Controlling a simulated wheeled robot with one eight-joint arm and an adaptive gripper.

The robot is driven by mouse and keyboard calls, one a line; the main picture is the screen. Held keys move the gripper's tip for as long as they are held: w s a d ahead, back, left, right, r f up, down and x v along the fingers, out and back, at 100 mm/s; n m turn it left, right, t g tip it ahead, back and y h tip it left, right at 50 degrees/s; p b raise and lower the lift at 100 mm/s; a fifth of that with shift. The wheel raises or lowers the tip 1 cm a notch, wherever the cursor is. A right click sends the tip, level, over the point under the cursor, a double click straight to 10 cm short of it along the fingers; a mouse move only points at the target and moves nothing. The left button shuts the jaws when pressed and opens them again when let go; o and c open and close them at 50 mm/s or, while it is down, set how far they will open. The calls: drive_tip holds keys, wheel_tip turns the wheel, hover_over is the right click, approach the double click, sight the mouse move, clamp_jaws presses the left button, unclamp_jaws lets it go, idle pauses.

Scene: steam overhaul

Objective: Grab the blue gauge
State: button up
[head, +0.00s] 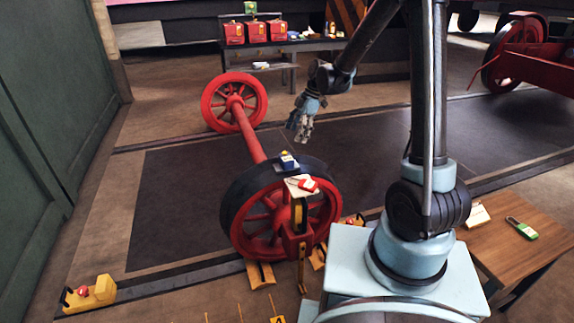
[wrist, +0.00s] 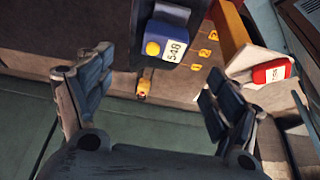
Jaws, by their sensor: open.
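The blue gauge (head: 288,161) sits on top of the black-rimmed near wheel of the red wheelset. In the wrist view the blue gauge (wrist: 166,44) shows a yellow button and a white label reading 548. It lies beyond the fingertips, between the two fingers in the picture. My gripper (head: 299,127) is above and behind the gauge in the head view, apart from it. In the wrist view my gripper (wrist: 157,80) has its fingers spread wide with nothing between them.
A red device (head: 307,184) lies on a pale plate beside the gauge; the red device (wrist: 271,71) is at the right in the wrist view. The red wheelset (head: 245,130) runs back across the floor. A wooden table (head: 515,255) stands right. A bench (head: 285,45) with red boxes is behind.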

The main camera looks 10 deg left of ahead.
sight(287, 156)
drive_tip(key=x, duration=0.6)
drive_tip(key=shift+a+f, duration=0.15)
drive_tip(key=shift+f, duration=0.25)
drive_tip(key=shift+s+d+x, duration=0.1)
drive_tip(key=shift+x, duration=1.25)
drive_tip(key=shift+s+d+x, duration=0.15)
drive_tip(key=shift+x, duration=1.2)
drive_tip(key=c, duration=1.4)
